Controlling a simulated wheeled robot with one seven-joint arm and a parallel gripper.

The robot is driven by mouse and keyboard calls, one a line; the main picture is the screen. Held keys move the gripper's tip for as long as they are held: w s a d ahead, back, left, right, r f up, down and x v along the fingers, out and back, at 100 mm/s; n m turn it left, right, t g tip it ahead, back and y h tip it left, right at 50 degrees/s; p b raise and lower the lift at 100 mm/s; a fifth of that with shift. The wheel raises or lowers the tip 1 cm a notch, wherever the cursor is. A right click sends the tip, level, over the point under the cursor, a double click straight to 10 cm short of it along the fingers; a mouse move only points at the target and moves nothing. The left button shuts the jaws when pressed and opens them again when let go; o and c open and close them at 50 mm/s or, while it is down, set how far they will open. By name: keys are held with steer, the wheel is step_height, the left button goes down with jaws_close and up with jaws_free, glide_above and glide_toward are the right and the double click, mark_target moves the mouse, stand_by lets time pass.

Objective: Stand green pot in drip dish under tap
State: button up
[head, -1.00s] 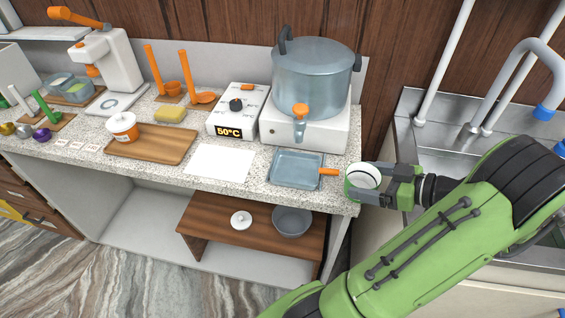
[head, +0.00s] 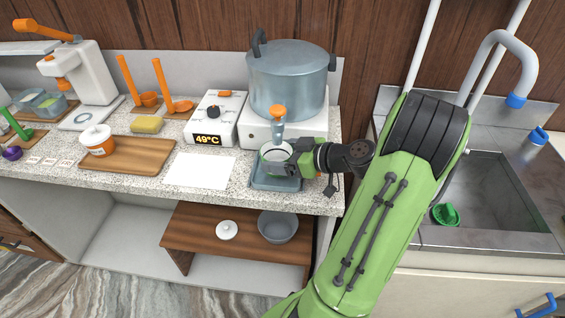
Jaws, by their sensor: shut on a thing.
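The green pot (head: 267,163), with a white inside, is upright in the jaws of my gripper (head: 290,160). It is over the back part of the blue-grey drip dish (head: 272,185), just below the tap (head: 278,124) with its orange handle. I cannot tell whether the pot's base touches the dish. My gripper is shut on the pot from the right. The gripper hides part of the dish, including its orange handle. The tap is on the front of the large steel pot (head: 290,80).
The steel pot stands on a white heater (head: 256,130) beside a control box (head: 213,120) reading 49°C. A white sheet (head: 200,171) and a wooden board (head: 130,155) lie to the left. The sink (head: 490,195) on the right holds a green object (head: 445,214).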

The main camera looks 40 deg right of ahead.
step_height(320, 180, down, 2)
steer(key=shift+d+f, duration=0.1)
steer(key=shift+f, duration=0.05)
steer(key=shift+f+b, duration=0.15)
steer(key=shift+b, duration=0.15)
steer(key=o, duration=0.8)
steer(key=shift+s, duration=0.1)
steer(key=shift+o, duration=0.2)
steer(key=shift+s+d+r+p, duration=0.1)
steer(key=shift+s+r+p, duration=0.1)
steer(key=shift+r+p, duration=0.15)
steer(key=p+v, duration=0.1)
steer(key=v, duration=1)
steer(key=shift+s+p, duration=0.2)
steer(key=shift+p, duration=0.1)
